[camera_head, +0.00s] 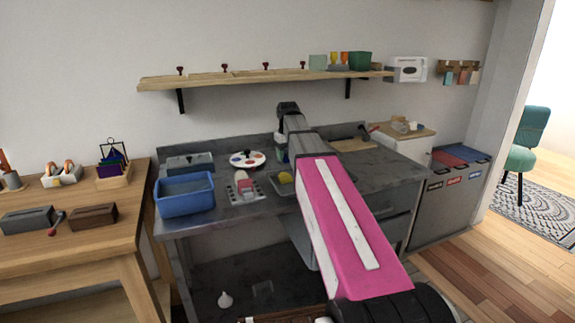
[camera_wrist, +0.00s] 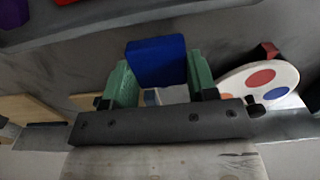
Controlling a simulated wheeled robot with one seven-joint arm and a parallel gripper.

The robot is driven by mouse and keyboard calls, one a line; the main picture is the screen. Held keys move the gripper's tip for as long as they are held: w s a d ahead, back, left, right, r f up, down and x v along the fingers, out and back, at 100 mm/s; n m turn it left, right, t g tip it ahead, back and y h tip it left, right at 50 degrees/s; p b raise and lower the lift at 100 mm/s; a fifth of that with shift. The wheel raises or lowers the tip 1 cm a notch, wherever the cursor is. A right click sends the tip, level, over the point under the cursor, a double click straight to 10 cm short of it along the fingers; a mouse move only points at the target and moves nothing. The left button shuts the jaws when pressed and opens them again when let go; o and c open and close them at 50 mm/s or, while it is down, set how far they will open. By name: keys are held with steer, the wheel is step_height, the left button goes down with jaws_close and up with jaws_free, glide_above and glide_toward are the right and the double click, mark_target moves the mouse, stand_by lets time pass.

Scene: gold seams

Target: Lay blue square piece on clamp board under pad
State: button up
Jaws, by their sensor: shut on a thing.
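The blue square piece (camera_wrist: 156,56) shows in the wrist view between the two green fingers of my gripper (camera_wrist: 158,72). My gripper is shut on it and holds it over the grey worktop. In the head view my pink arm reaches over the worktop and mostly hides the gripper and the piece. A wooden board (camera_head: 350,144) lies at the back right of the worktop; I cannot tell whether it is the clamp board. I cannot make out the pad.
A white paint palette (camera_head: 247,159) lies near my gripper and also shows in the wrist view (camera_wrist: 262,84). A blue tub (camera_head: 186,197) stands at the worktop's front left. A small grey holder with red and white parts (camera_head: 246,188) stands right of it. The shelf hangs above.

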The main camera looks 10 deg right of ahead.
steer(key=shift+f, duration=2)
steer(key=shift+f, duration=0.1)
steer(key=o, duration=1)
